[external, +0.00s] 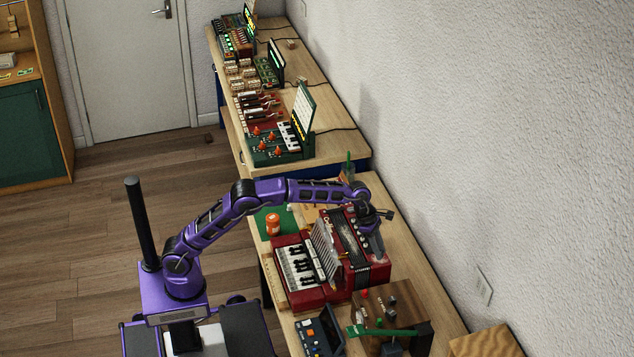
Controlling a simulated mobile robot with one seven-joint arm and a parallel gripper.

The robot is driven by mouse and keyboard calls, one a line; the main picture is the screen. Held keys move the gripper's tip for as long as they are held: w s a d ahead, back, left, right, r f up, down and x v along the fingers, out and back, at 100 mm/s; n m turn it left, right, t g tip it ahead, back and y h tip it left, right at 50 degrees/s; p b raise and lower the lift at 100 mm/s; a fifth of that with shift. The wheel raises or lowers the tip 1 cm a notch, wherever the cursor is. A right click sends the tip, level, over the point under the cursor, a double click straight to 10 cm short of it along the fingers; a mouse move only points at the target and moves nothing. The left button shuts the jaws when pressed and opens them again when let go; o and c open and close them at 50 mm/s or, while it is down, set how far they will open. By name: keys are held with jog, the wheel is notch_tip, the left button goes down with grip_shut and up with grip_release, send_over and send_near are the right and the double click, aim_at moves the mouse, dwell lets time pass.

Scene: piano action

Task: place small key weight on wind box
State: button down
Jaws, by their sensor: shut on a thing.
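My gripper (376,238) is at the end of the purple arm, above the right part of a red accordion-like instrument (292,240) with white and black keys and dark pleated bellows. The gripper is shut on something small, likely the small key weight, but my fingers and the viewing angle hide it. I cannot tell whether the gripper touches the instrument. I cannot tell for sure which part is the wind box; the red boxed end (374,274) under the gripper may be it.
A brown wooden block (372,310) with small red, green and grey pieces stands in front of the instrument. A green bar (385,331) and a dark device (318,335) lie nearer. An orange jar (272,224) stands on a green mat at left. The wall is close on the right.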

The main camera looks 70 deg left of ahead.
jog(key=d, duration=0.3)
send_over(381, 296)
jog(key=s+a, duration=0.1)
notch_tip(381, 296, down, 10)
jog(key=shift+r, duration=0.1)
jog(key=shift+f+b, duration=0.5)
jog(key=shift+f, duration=2.1)
jog(key=shift+f, duration=0.1)
jog(key=c, duration=0.7)
grip_release()
jog(key=shift+o, duration=0.2)
jog(key=shift+r, duration=0.25)
jog(key=v, duration=1.1)
jog(key=shift+a+r+p, duration=0.3)
jog(key=shift+p, duration=0.15)
